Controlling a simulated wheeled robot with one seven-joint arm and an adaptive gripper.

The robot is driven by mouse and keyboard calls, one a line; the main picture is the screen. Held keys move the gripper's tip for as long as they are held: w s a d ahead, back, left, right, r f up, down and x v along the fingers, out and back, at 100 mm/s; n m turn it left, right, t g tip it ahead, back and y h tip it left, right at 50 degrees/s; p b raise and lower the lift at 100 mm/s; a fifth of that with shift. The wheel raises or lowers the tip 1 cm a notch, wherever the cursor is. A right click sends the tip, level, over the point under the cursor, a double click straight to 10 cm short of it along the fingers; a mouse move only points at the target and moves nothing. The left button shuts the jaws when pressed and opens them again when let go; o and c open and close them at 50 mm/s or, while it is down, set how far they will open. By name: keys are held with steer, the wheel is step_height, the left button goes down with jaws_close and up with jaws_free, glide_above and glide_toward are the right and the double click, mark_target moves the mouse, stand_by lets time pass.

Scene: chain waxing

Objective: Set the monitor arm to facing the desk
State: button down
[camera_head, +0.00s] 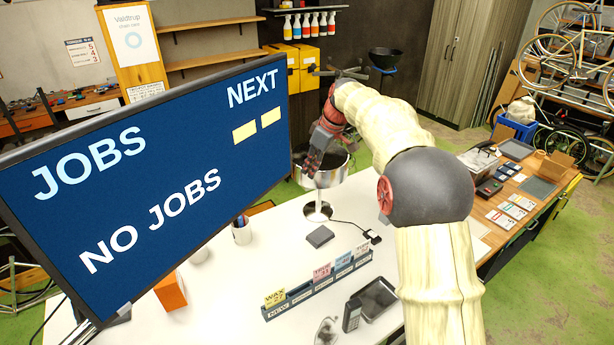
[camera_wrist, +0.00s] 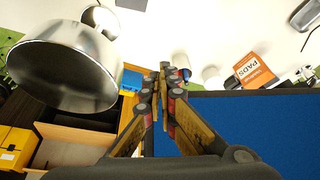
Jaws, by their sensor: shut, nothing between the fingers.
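The monitor (camera_head: 150,215) is large at the left of the head view, its blue screen reading "JOBS", "NEXT" and "NO JOBS". It stands tilted in the picture, and a small part of its silver arm (camera_head: 82,335) shows at its lower edge; the rest is hidden. My gripper (camera_head: 313,165) is beyond the monitor's right edge, by a steel bowl-shaped vessel on a stem (camera_head: 318,205). In the wrist view my gripper's fingers (camera_wrist: 163,72) meet at the tips with nothing between them. The monitor's dark edge and blue face (camera_wrist: 250,125) fill the lower right there, close to the fingers.
The steel vessel (camera_wrist: 65,70) is left of the fingers in the wrist view. A wooden bench (camera_head: 520,190) stands at right.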

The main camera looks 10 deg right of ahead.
steer(key=shift+a+v, duration=0.2)
steer(key=shift+v, duration=3.35)
steer(key=s+d+f+m+h+b, duration=0.1)
steer(key=s+f+m+b, duration=0.1)
steer(key=s+f+m, duration=0.35)
steer(key=s+a+f+m+t+b, duration=0.1)
steer(key=s+f+b, duration=0.7)
steer(key=s, duration=0.4)
steer(key=s+a+f+m+h+b, duration=0.1)
steer(key=s+a+f+b, duration=0.1)
steer(key=s+f+b, duration=0.6)
steer(key=s+a+f+m+t+h+b, duration=0.1)
steer(key=s+f+b, duration=0.7)
steer(key=s, duration=1)
step_height(320, 180, down, 3)
steer(key=shift+a+r+t, duration=0.1)
steer(key=shift+a+t, duration=0.2)
steer(key=shift+a, duration=0.4)
